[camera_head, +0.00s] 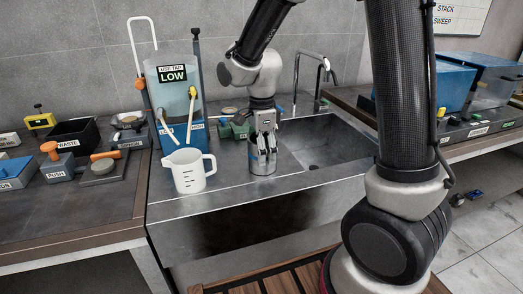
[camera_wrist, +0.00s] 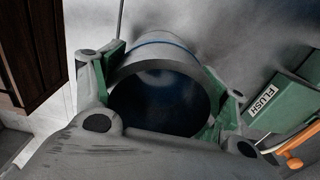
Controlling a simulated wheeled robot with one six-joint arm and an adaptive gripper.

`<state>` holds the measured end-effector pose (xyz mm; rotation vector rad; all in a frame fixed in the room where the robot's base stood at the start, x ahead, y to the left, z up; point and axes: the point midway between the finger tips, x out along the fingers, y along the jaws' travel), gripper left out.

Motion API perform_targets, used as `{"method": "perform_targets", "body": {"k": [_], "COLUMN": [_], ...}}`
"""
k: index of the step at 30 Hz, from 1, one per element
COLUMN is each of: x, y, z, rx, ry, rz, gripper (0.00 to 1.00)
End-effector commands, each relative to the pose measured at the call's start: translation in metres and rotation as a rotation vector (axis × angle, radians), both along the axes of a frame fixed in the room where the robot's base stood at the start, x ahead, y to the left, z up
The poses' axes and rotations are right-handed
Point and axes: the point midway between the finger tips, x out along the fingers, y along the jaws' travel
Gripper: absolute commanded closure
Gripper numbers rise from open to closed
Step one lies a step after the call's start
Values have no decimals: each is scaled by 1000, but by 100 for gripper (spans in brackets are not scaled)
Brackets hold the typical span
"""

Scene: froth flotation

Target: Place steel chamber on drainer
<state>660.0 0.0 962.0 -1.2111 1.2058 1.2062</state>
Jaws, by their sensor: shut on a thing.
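The steel chamber (camera_head: 262,165) is a grey open-topped cylinder. It is upright over the steel drainer (camera_head: 228,193), between the white jug and the sink basin. I cannot tell whether its base touches the drainer. My gripper (camera_head: 263,147) points down from above and is shut on the chamber. In the wrist view, the fingers of my gripper (camera_wrist: 166,88) grip opposite sides of the chamber (camera_wrist: 158,62). Its dark open mouth faces the camera, and a blue line runs around its wall.
A white measuring jug (camera_head: 188,172) stands close to the left of the chamber. Behind it is a tank labelled LOW (camera_head: 172,98). The sink basin (camera_head: 325,150) with a tap (camera_head: 297,72) lies to the right. A green FLUSH block (camera_wrist: 285,100) shows beside the gripper in the wrist view.

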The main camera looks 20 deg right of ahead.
Motion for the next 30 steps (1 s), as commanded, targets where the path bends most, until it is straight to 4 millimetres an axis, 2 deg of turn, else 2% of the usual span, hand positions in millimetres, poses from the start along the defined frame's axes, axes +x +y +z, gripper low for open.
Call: {"method": "perform_targets", "body": {"k": [2, 3, 6, 16, 20, 23, 30], "x": [0, 0, 0, 0, 1, 1, 0], "y": [0, 0, 0, 0, 0, 0, 0], "z": [-2, -2, -2, -1, 7, 25, 80], "rx": [0, 0, 0, 0, 1, 2, 2], "ry": [0, 1, 1, 0, -2, -5, -4], "rz": [0, 0, 0, 0, 0, 0, 0], "gripper": [93, 20, 6, 6, 6, 6, 6]}}
